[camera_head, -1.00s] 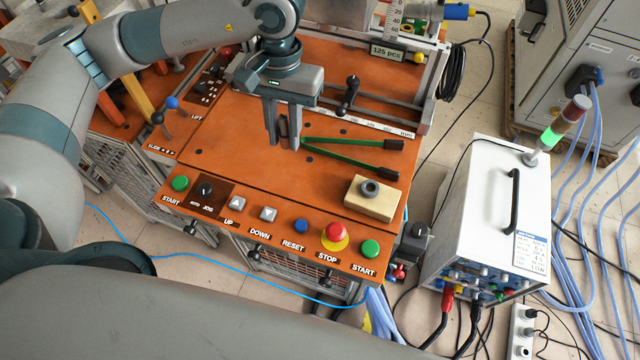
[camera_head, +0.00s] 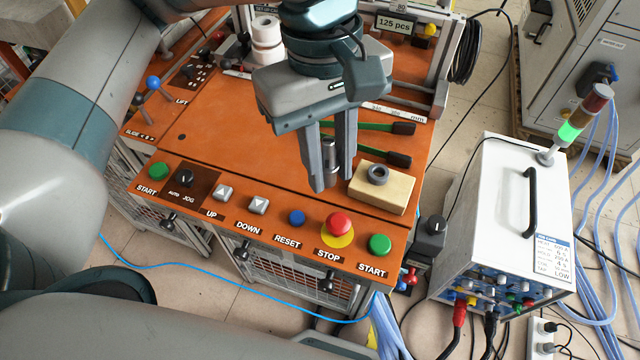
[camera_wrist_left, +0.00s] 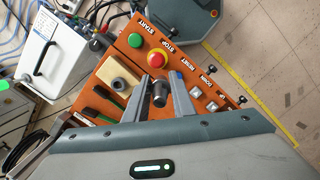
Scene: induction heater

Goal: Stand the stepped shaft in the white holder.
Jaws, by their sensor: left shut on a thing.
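The stepped shaft (camera_head: 331,158) is a short grey metal piece. My left gripper (camera_head: 332,178) is shut on it and holds it roughly upright between the fingers, over the front right of the orange table. In the left wrist view the shaft's dark end (camera_wrist_left: 159,97) shows between the left gripper's fingers (camera_wrist_left: 161,92). A white round stepped piece (camera_head: 266,36), which looks like the white holder, stands at the back left of the table, well away from the gripper. My right gripper is not in view.
A wooden block (camera_head: 393,199) with a dark ring (camera_head: 377,173) sits just right of the gripper. Green-handled tongs with black grips (camera_head: 398,160) lie behind it. Buttons, including the red stop (camera_head: 339,223), line the front panel. The table's left middle is clear.

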